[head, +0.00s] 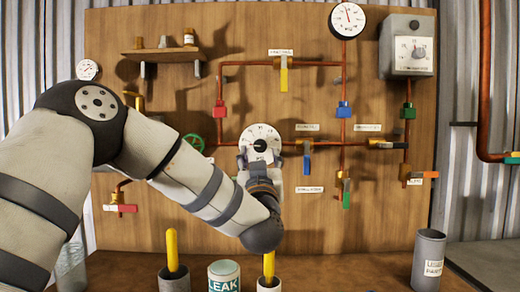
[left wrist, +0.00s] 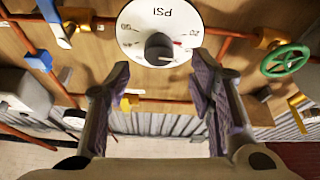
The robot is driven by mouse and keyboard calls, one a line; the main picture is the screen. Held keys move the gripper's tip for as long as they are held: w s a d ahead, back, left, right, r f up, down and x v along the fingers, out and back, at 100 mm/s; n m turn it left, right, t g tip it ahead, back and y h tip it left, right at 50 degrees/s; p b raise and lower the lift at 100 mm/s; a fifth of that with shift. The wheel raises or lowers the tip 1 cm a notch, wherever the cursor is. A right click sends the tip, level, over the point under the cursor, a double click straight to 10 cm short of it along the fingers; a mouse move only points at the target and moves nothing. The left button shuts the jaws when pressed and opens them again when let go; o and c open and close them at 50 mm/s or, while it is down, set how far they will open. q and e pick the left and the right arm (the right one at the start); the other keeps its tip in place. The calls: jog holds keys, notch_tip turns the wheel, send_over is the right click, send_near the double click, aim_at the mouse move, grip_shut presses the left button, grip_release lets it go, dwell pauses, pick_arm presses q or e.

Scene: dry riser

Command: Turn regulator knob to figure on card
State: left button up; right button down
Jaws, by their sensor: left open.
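The regulator dial (head: 247,133) is a round white face on the wooden board, with a dark knob (head: 261,145) on it. In the left wrist view the dial (left wrist: 140,22) appears upside down, marked PSI, with the dark round knob (left wrist: 158,48) between and just beyond the fingertips. My left gripper (head: 258,160) is in front of the dial's lower part. In the wrist view its two fingers (left wrist: 160,75) are spread apart with nothing between them; contact with the knob does not show. I cannot make out a card with a readable figure. My right gripper is out of view.
Copper pipes with coloured valves surround the dial, including a blue-handled valve (head: 307,160) at its right and a green handwheel (head: 193,143) at its left. A grey box (head: 407,45) hangs upper right. Below are yellow-handled tools in cups and a grey bin (head: 428,260).

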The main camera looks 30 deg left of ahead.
aim_at(260, 147)
pick_arm(q)
jog(key=x, duration=0.5)
jog(key=shift+w, duration=0.1)
jog(key=shift+c, duration=0.5)
jog(key=c, duration=1.1)
jog(key=shift+o, duration=0.2)
jog(key=shift+m, duration=0.5)
jog(key=m+h, duration=0.2)
jog(key=m, duration=0.1)
jog(key=m+t+h, duration=0.1)
jog(key=m+h, duration=0.1)
jog(key=m, duration=0.1)
jog(key=shift+m+t, duration=0.3)
jog(key=shift+m, duration=0.1)
jog(key=shift+a+m+h, duration=0.1)
jog(key=shift+m+h, duration=0.5)
jog(key=shift+m, duration=0.9)
jog(key=shift+a+m+h, duration=0.1)
jog(key=shift+m+h, duration=0.5)
jog(key=shift+m, duration=0.9)
